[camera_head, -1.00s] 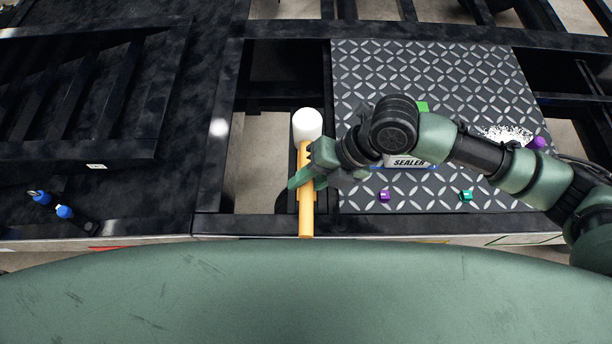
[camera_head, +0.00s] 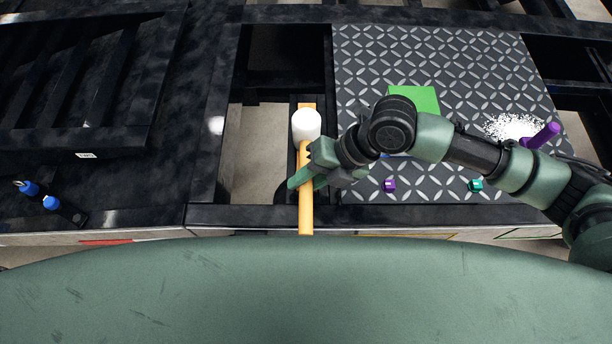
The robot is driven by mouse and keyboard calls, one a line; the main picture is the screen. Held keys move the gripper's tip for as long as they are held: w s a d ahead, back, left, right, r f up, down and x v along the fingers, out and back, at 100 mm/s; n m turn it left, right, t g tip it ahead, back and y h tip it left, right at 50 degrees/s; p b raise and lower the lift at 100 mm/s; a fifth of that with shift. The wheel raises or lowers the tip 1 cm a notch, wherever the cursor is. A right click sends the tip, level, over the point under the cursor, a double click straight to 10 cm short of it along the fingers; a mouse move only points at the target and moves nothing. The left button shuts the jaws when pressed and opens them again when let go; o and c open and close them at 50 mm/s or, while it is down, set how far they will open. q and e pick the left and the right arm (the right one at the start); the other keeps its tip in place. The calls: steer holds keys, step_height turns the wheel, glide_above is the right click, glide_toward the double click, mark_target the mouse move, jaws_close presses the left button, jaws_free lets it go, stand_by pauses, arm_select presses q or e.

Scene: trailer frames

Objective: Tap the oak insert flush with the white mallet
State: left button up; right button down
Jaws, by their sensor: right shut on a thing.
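The white mallet has a white head (camera_head: 306,125) and a yellow-orange handle (camera_head: 306,212) that points toward me. My right gripper (camera_head: 306,180) is shut around the handle, below the head. The mallet is over a narrow dark beam in the trailer frame. A tan wooden end, which looks like the oak insert (camera_head: 307,106), shows just beyond the head. The head hides the rest of it, so I cannot tell how far it stands out or whether the head touches it. My left gripper is not in view.
A diamond-plate panel (camera_head: 440,60) lies to the right, with a green block (camera_head: 420,97), a purple piece (camera_head: 389,185), a teal piece (camera_head: 475,185) and white bits (camera_head: 512,127) on it. Blue-capped items (camera_head: 50,202) lie at left.

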steer(key=shift+r+p, duration=2.1)
steer(key=shift+r, duration=0.7)
steer(key=shift+f, duration=0.1)
